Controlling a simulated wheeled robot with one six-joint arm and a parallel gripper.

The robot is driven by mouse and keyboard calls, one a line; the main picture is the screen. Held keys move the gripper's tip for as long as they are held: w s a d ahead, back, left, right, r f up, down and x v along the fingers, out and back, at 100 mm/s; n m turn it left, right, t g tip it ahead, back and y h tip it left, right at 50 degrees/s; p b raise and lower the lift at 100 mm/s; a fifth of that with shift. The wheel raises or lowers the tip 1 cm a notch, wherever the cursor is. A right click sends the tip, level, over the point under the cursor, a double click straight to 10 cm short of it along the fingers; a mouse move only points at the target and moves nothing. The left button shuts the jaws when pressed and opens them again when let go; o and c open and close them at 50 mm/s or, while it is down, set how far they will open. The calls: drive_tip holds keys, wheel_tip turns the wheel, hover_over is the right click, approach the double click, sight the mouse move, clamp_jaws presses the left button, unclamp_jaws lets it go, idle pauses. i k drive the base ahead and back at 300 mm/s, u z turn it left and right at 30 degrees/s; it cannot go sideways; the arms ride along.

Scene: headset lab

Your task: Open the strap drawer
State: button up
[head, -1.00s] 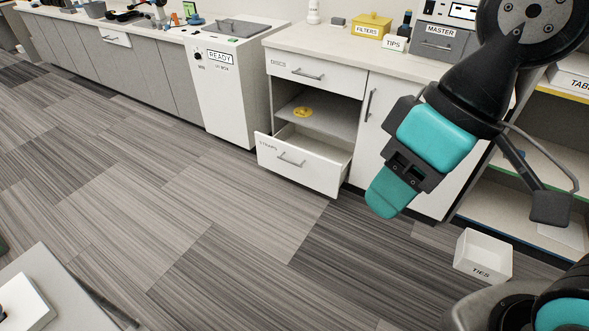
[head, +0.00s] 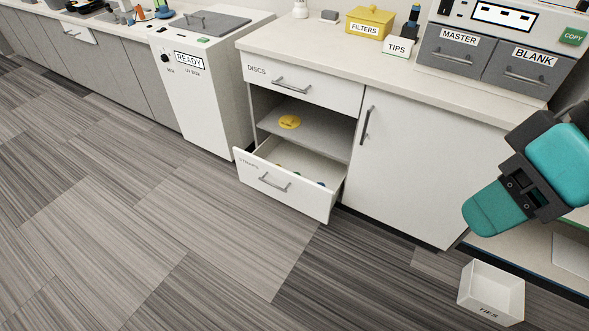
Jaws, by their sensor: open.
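The strap drawer (head: 283,189) is the low white drawer of the counter cabinet, with a faint label and a grey bar handle (head: 274,182). It stands pulled out, and several small coloured items show inside it. My gripper (head: 484,212) is at the right of the head view, well right of the drawer and apart from it. It is open, with its teal finger pointing down and left. Nothing shows held in it. Part of the gripper is hidden by its own body.
The DISCS drawer (head: 304,80) above is shut. A yellow disc (head: 289,121) lies on the open shelf between the drawers. A white TIES box (head: 492,290) stands on the floor at lower right. A READY-labelled UV box (head: 198,95) stands left. The floor before the drawer is clear.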

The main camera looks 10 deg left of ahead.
sight(258, 171)
drive_tip(key=i, duration=0.75)
drive_tip(key=u, duration=0.7)
drive_tip(key=i, duration=0.65)
drive_tip(key=u, duration=0.45)
